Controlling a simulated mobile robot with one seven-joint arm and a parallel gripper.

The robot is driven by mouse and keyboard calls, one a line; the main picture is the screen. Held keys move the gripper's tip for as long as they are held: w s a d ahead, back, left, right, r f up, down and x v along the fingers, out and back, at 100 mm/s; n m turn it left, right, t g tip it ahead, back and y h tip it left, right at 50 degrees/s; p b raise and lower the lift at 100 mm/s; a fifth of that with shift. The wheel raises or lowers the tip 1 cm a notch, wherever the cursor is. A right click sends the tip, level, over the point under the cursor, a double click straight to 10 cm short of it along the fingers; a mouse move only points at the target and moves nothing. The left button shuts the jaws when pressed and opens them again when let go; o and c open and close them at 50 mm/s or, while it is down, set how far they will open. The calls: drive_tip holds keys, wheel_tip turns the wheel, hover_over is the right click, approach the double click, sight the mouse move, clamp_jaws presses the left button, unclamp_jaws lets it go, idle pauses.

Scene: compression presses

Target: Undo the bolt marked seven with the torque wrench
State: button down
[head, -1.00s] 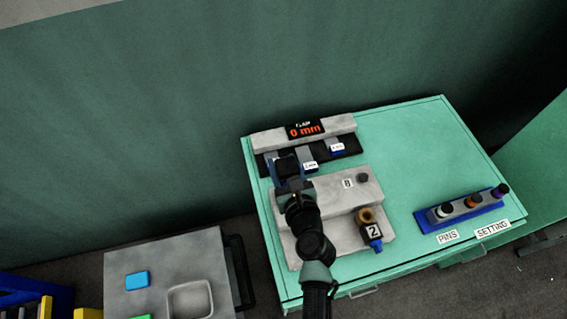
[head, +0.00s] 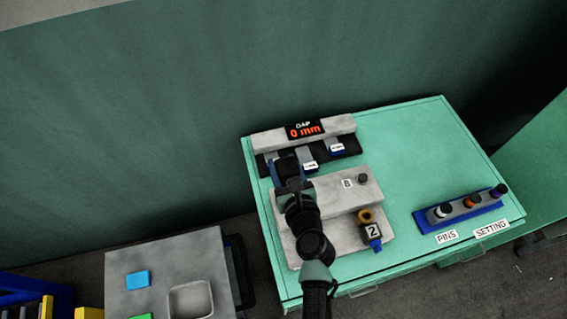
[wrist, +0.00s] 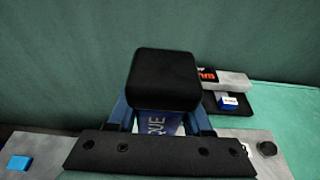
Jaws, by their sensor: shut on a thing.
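My gripper (wrist: 160,118) is shut on the torque wrench (wrist: 163,80), which shows a black block-shaped end and a blue label reading "QUE" between the blue fingers. In the head view the black end of the wrench (head: 286,165) is above the left part of the grey stepped block (head: 330,197). A dark bolt (head: 362,178) beside a label that looks like 8 stands on the upper step, right of my gripper. No bolt marked seven can be seen; my arm and gripper cover the left part of the block. Contact between wrench and block cannot be told.
A display reading 0 mm (head: 305,130) stands behind the block, with blue-and-white tagged pieces (head: 337,148) below it. A brass ring (head: 367,215) and a label 2 are at the front right. A blue pin rack (head: 432,225) stands at right. The green tabletop (head: 405,140) is clear at the back right.

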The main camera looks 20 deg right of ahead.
drive_tip(key=shift+s+f, duration=0.1)
drive_tip(key=shift+f, duration=0.1)
wheel_tip(320, 180, up, 6)
drive_tip(key=p, duration=0.6)
drive_tip(key=shift+w+r, duration=0.2)
drive_tip(key=shift+r, duration=0.05)
idle(0.5)
